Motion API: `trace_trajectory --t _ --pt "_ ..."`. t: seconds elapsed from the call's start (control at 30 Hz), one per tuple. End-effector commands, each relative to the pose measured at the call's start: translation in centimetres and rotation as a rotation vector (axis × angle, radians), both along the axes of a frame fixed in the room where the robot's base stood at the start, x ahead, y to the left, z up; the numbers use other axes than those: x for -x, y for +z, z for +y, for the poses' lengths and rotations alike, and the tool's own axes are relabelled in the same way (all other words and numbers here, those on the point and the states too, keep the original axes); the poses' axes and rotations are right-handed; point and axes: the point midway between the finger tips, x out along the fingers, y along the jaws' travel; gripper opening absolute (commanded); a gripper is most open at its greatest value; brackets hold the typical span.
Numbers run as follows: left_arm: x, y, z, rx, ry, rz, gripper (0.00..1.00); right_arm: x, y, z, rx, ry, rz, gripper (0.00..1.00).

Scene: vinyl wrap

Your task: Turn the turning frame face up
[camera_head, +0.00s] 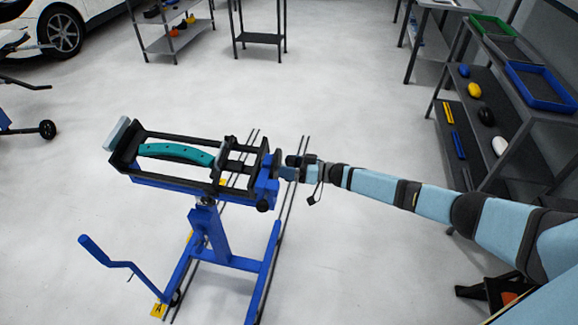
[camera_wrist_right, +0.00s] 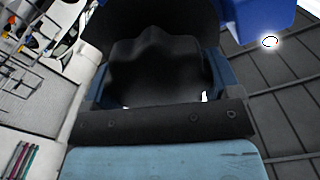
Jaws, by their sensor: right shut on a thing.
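The turning frame (camera_head: 135,138) is a black rectangular frame on a blue stand (camera_head: 208,228). A teal curved piece (camera_head: 175,152) lies along its inside, and a pale grey block is at its left end. My right arm reaches in from the right, and its gripper (camera_head: 283,171) is shut on the right end of the turning frame. The exact grip is small and partly hidden. In the right wrist view dark parts fill the middle, with a blue part (camera_wrist_right: 252,18) at the top right; the fingertips cannot be made out. My left gripper is not in view.
A blue crank handle (camera_head: 103,252) sticks out at the stand's lower left. Dark shelves (camera_head: 490,135) with a blue tray (camera_head: 541,88) and small coloured items stand at the right. A car (camera_head: 62,30) and grey racks are at the back. The floor around the stand is mostly clear.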

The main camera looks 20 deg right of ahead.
Motion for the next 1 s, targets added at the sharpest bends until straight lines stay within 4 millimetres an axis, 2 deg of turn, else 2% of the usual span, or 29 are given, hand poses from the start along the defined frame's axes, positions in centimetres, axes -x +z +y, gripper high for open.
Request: trace_trajectory --t 0.4,0.97,1.0 --pt "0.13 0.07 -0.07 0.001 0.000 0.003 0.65 -0.08 -0.15 -0.16 -0.121 -0.001 0.163 0.41" --pt "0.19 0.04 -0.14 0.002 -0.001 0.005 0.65 -0.07 -0.17 -0.14 -0.144 -0.001 0.192 0.41" --pt "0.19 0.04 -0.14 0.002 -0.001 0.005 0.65 -0.07 -0.17 -0.14 -0.144 -0.001 0.192 0.86"
